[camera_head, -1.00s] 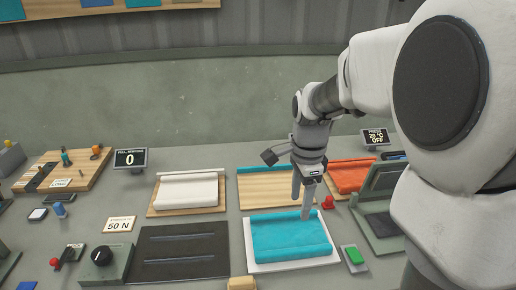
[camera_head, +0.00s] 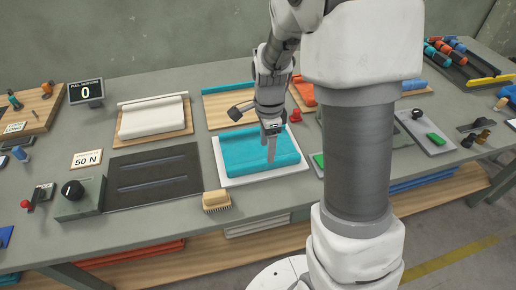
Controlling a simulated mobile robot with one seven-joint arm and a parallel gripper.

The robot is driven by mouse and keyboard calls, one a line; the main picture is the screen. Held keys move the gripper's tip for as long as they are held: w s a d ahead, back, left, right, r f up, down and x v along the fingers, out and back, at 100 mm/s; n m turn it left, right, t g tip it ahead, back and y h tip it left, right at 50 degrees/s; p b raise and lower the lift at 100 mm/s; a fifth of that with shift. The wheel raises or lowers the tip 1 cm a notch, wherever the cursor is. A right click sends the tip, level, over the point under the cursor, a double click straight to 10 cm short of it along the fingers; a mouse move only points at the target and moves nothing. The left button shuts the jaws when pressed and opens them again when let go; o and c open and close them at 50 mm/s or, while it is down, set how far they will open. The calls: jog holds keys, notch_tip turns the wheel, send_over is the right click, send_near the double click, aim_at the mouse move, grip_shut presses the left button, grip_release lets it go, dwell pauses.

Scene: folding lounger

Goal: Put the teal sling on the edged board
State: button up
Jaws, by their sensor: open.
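The teal sling (camera_head: 245,156) lies flat, with a thicker roll along its far edge, on a white board (camera_head: 262,178) in the middle of the table. My gripper (camera_head: 268,149) points down over the right half of the sling with its jaws open. I cannot tell whether the fingertips touch the cloth. The edged board (camera_head: 223,112), bare wood with a teal strip along its far edge, lies just behind the sling. My gripper and arm hide its right part.
A cream sling (camera_head: 152,117) on a wooden board lies to the left. A dark slotted plate (camera_head: 150,178) and a brush (camera_head: 216,201) lie nearer. An orange sling (camera_head: 303,92) is partly hidden behind my arm. A red knob-like piece (camera_head: 295,116) stands right of the edged board.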

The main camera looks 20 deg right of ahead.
aim_at(264, 161)
jog(key=f, duration=0.5)
jog(key=shift+w+a, duration=0.1)
jog(key=shift+a, duration=0.2)
jog(key=shift+c, duration=0.2)
grip_shut()
